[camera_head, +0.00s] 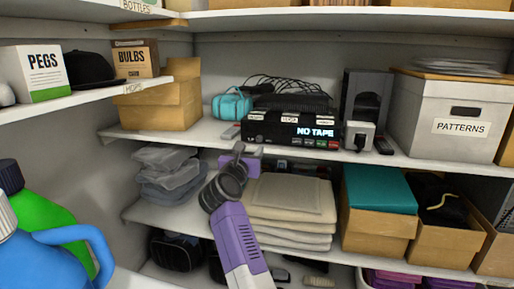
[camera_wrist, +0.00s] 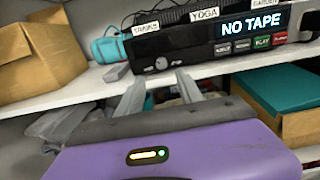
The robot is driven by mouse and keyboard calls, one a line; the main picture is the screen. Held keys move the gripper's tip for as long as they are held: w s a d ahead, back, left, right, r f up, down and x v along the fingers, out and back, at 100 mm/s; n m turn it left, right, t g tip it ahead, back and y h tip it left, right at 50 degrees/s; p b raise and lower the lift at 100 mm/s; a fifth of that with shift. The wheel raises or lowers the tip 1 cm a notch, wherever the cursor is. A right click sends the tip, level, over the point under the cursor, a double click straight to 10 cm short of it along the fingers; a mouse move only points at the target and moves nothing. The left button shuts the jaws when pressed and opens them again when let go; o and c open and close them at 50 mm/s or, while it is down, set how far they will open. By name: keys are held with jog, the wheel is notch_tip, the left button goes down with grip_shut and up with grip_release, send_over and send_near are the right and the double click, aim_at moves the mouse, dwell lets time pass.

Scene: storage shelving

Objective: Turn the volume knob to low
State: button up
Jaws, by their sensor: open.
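A black tape player (camera_head: 292,129) with a lit "NO TAPE" display sits on the middle shelf. It also shows in the wrist view (camera_wrist: 195,40). A small round knob (camera_wrist: 161,63) is at the lower left of its front. The knob's pointer is too small to read. My gripper (camera_wrist: 160,82) is open and empty, its two grey fingers apart and pointing at the knob area from a little below, with the knob between the fingertips in the picture. I cannot tell whether they touch it. In the head view my gripper (camera_head: 248,149) is just below the player's left front.
The shelf edge (camera_wrist: 75,90) runs just behind my fingers. A teal bag (camera_head: 232,104) and a cardboard box (camera_head: 165,103) stand left of the player. Buttons (camera_wrist: 250,43) are right on its front.

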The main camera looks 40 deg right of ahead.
aim_at(259, 140)
jog(key=shift+x, duration=3.9)
jog(key=shift+s, duration=0.1)
jog(key=shift+c, duration=0.4)
grip_shut()
